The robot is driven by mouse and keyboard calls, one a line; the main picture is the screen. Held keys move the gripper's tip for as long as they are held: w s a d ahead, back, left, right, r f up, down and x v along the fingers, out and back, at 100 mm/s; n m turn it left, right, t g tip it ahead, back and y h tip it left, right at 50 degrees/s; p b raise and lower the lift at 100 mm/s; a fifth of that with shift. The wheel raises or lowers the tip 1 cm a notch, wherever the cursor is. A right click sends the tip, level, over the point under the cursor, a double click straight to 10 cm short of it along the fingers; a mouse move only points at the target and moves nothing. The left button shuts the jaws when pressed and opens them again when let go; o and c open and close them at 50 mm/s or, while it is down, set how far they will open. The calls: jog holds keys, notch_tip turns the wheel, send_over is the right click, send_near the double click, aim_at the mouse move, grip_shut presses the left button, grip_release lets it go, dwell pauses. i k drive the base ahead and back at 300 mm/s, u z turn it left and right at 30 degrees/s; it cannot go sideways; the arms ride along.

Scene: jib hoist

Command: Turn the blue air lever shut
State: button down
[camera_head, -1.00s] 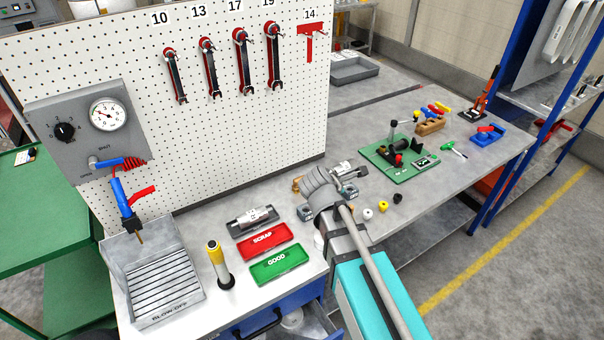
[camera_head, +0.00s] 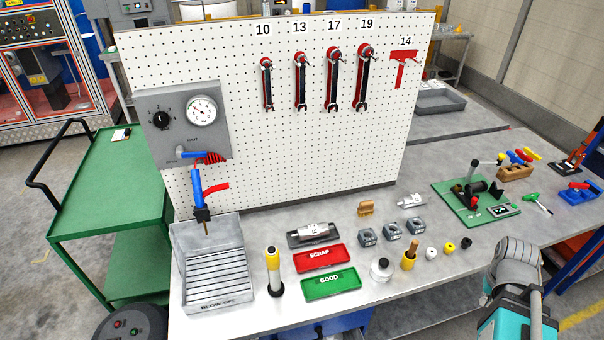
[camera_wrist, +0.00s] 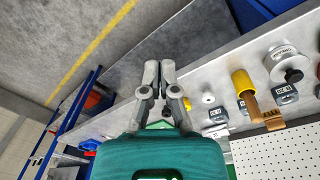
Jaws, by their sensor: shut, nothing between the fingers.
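The blue air lever (camera_head: 194,155) is on the grey air panel (camera_head: 222,118) at the left of the pegboard in the head view. It lies about level, its handle pointing right from the valve. A small SHUT label is above it; an OPEN label seems to be at its lower left. A red coiled hose and a blue air gun (camera_head: 196,185) hang just below. My gripper (camera_wrist: 160,68) shows in the wrist view, shut and empty, over the front edge of the bench. It is far right of the lever; the lever is not in the wrist view.
A slatted blow-off tray (camera_head: 214,295) stands below the air gun. A yellow-topped tool (camera_head: 272,270), red SCRAP tray (camera_head: 324,258) and green GOOD tray (camera_head: 331,283) stand beside it. Several small parts lie farther right. A green cart (camera_head: 110,190) is left of the bench.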

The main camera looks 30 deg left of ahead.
aim_at(180, 153)
jog(key=k, duration=1.35)
jog(key=z, duration=0.05)
jog(key=i, duration=1)
jog(key=u, duration=0.65)
jog(key=i, duration=0.75)
jog(key=u, duration=0.55)
